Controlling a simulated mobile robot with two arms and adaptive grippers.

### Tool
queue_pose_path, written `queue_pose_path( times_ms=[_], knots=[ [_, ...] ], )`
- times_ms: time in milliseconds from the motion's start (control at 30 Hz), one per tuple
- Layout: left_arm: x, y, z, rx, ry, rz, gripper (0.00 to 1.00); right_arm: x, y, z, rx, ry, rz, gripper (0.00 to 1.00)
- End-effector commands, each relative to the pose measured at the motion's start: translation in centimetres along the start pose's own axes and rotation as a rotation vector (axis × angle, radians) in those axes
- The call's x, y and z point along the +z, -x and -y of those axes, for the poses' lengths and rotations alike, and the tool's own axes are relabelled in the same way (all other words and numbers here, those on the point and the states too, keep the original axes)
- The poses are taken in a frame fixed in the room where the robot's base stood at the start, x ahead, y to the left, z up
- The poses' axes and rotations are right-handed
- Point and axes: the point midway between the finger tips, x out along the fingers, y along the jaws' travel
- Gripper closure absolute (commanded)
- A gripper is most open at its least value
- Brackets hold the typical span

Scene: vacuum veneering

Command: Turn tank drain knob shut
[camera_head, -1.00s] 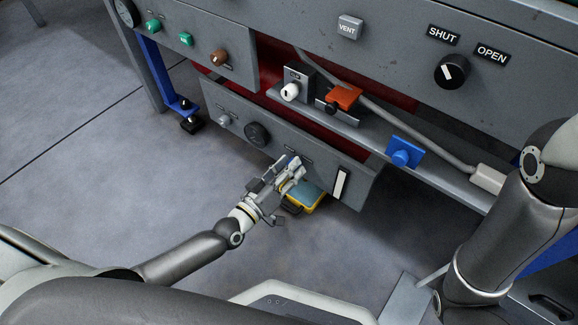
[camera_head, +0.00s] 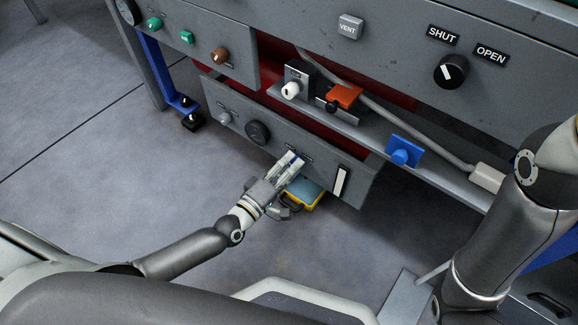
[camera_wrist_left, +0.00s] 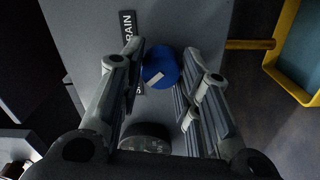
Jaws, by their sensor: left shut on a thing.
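The tank drain knob is blue with a white pointer mark and sits on the lower grey panel (camera_head: 318,178). It shows clearly in the left wrist view as the blue knob (camera_wrist_left: 158,66), beside a black label reading DRAIN (camera_wrist_left: 127,25). A second label below it is partly hidden by a finger. My left gripper (camera_head: 291,160) is at this panel, with its fingers on both sides of the knob, shut on it. In the left wrist view the gripper (camera_wrist_left: 162,60) straddles the knob. In the head view the fingers hide the knob. My right gripper is out of frame.
On the same panel are a black knob (camera_head: 257,132) and a small grey knob (camera_head: 224,120). A yellow-rimmed container (camera_head: 320,204) stands on the floor below the left gripper. The shelf above holds an orange clamp (camera_head: 346,95) and a blue fitting (camera_head: 403,153). Floor at left is clear.

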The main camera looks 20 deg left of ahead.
Motion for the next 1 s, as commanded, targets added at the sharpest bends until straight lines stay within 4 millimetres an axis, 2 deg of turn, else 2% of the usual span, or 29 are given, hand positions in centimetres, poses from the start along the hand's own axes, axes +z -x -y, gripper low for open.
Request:
queue_pose_path(
  times_ms=[633, 667, 800, 1000],
  knots=[
    [0.00, 0.07, 0.12, -0.002, 0.051, 0.000, 0.93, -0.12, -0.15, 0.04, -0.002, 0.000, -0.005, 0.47],
    [0.00, 0.07, 0.12, -0.002, 0.051, 0.000, 0.66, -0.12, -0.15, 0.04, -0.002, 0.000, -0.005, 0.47],
    [0.00, 0.06, 0.10, -0.002, 0.050, 0.000, 0.48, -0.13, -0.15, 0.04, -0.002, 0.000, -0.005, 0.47],
    [-0.01, 0.03, 0.06, -0.001, 0.049, 0.000, 0.47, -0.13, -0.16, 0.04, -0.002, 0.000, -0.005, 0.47]
  ],
)
